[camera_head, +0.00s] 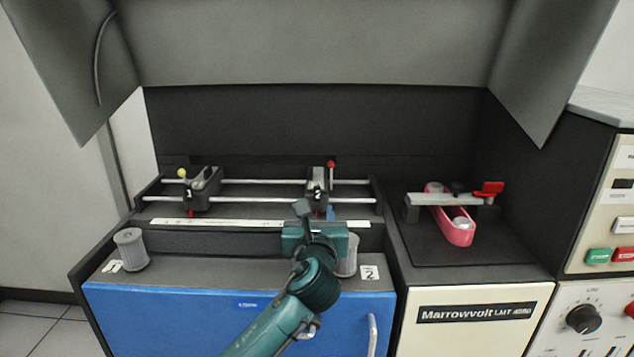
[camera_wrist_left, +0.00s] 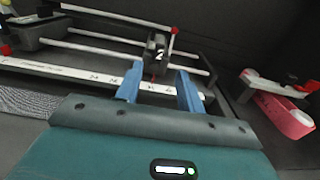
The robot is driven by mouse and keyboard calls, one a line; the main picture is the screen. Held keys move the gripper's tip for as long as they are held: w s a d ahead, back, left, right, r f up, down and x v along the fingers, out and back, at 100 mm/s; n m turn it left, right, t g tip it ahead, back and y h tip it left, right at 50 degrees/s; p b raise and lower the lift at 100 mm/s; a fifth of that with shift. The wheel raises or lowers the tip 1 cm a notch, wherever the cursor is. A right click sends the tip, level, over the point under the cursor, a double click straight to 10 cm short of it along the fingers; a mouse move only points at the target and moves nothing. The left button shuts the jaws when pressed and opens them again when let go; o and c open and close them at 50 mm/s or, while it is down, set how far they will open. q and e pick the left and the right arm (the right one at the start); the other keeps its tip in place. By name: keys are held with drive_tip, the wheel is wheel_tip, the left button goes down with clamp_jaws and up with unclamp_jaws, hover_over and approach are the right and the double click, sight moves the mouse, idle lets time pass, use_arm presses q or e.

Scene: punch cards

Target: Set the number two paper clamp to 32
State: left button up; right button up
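The number two paper clamp (camera_head: 318,188) is a dark block marked 2 with a red-knobbed lever, on the right part of two silver rails. It also shows in the left wrist view (camera_wrist_left: 158,50), just beyond my fingertips. A red pointer sits below it, over the white scale strip (camera_head: 200,222); the strip's numbers are too blurred to read. The number one clamp (camera_head: 202,187), with a yellow knob, is at the left. My left gripper (camera_wrist_left: 160,78) has its two blue fingers apart with nothing between them, in front of clamp two. The right gripper is not in view.
Grey cylinders stand at the left (camera_head: 131,249) and right (camera_head: 348,258) front of the blue cabinet (camera_head: 200,310), the right one partly hidden by my arm. A pink stapler-like device (camera_head: 455,226) sits on the right counter. A grey hood (camera_head: 310,45) hangs above.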

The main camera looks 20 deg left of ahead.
sight(317, 188)
use_arm(q)
drive_tip(key=x, duration=1.2)
drive_tip(key=shift+w, duration=0.25)
clamp_jaws()
